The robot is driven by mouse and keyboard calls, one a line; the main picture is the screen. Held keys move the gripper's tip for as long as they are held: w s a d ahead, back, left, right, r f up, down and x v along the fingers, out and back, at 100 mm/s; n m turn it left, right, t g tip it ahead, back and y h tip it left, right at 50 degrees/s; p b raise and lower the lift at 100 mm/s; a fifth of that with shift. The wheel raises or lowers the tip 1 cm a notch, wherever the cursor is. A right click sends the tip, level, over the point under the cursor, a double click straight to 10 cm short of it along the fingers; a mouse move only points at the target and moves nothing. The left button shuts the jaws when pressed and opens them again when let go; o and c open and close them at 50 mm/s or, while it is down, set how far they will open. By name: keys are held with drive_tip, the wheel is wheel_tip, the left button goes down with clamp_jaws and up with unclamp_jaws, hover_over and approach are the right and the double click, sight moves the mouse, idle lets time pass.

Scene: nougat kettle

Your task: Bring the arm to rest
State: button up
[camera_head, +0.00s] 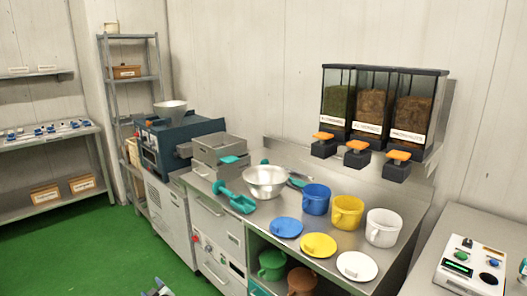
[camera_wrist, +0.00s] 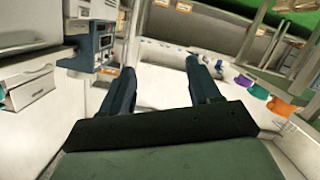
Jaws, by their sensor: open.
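My gripper (camera_wrist: 160,72) shows in the wrist view with its two dark blue fingers spread apart and nothing between them. A small part of my gripper (camera_head: 157,289) seems to show at the bottom edge of the head view, over the green floor and in front of the cabinets. Most of my arm is outside the head view.
The steel counter (camera_head: 335,206) carries a metal bowl (camera_head: 265,180), a teal scoop (camera_head: 238,201), blue, yellow and white mugs, and matching lids. Dispensers (camera_head: 371,110) hang behind. A control box (camera_head: 470,266) stands at right. Green floor (camera_head: 95,260) is open at left.

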drive_tip(key=s+f+n+g, duration=0.1)
drive_tip(key=s+f+n, duration=0.2)
drive_tip(key=s+f, duration=0.35)
drive_tip(key=s+d+f+m+g+h, duration=0.1)
drive_tip(key=d+f+m+h, duration=0.15)
drive_tip(key=d+f, duration=0.55)
drive_tip(key=d+f+m+g+h, duration=0.1)
drive_tip(key=d+f+h, duration=0.25)
drive_tip(key=d, duration=0.85)
drive_tip(key=s+d+f+m+g+h, duration=0.25)
drive_tip(key=s+d, duration=0.25)
drive_tip(key=d, duration=0.4)
drive_tip(key=s+d+f+m+g+h, duration=0.15)
drive_tip(key=s+d+f, duration=0.25)
drive_tip(key=d, duration=0.4)
drive_tip(key=s+d+f+m+g+h, duration=0.15)
drive_tip(key=s+d+f, duration=0.3)
drive_tip(key=d, duration=0.45)
drive_tip(key=s+d+r+m+g, duration=0.1)
drive_tip(key=s+d+m+g, duration=0.2)
drive_tip(key=s, duration=1)
drive_tip(key=s+d+r+m+g, duration=0.1)
drive_tip(key=s+d+m+g, duration=0.3)
drive_tip(key=s+d, duration=0.6)
drive_tip(key=s+g+y, duration=0.1)
drive_tip(key=s+g, duration=0.1)
drive_tip(key=s, duration=0.2)
drive_tip(key=shift+r, duration=0.2)
drive_tip(key=shift+d, duration=0.1)
